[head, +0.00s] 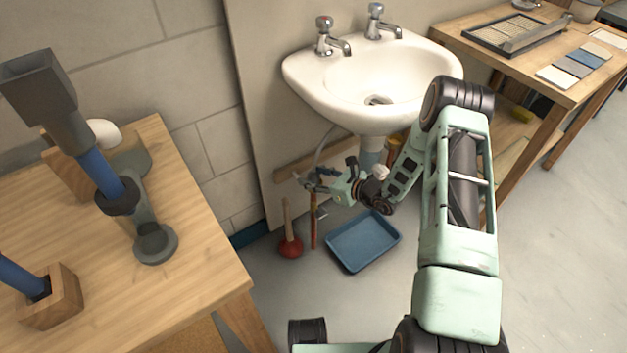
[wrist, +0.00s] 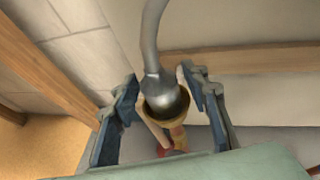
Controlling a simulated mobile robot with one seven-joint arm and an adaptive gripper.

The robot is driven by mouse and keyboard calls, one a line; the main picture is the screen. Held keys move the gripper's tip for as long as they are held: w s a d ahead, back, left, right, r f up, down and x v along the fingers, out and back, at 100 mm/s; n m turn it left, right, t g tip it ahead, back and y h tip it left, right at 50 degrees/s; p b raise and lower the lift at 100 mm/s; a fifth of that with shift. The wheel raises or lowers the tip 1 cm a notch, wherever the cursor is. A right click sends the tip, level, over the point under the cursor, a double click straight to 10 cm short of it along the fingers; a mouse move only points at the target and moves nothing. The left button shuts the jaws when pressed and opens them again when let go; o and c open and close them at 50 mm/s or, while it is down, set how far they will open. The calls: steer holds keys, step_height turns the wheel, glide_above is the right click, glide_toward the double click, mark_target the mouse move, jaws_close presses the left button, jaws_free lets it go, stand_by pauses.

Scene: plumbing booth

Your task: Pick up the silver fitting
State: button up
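In the wrist view a silver fitting (wrist: 162,88) sits at the lower end of a grey hose (wrist: 151,35), with a brass-coloured ring at its mouth. My gripper (wrist: 158,78) is open, with one dark blue finger to the left of the fitting and one to the right. A gap shows on the left side; the right finger is close, and I cannot tell whether it touches. The fitting is too small to make out there.
A blue tray (head: 363,241) and a red plunger (head: 291,246) are on the floor below. A wooden bench (head: 205,255) stands at left and another table (head: 560,95) at right. The wall is close behind.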

steer(key=c, duration=1)
jaws_close()
steer(key=shift+r, duration=0.15)
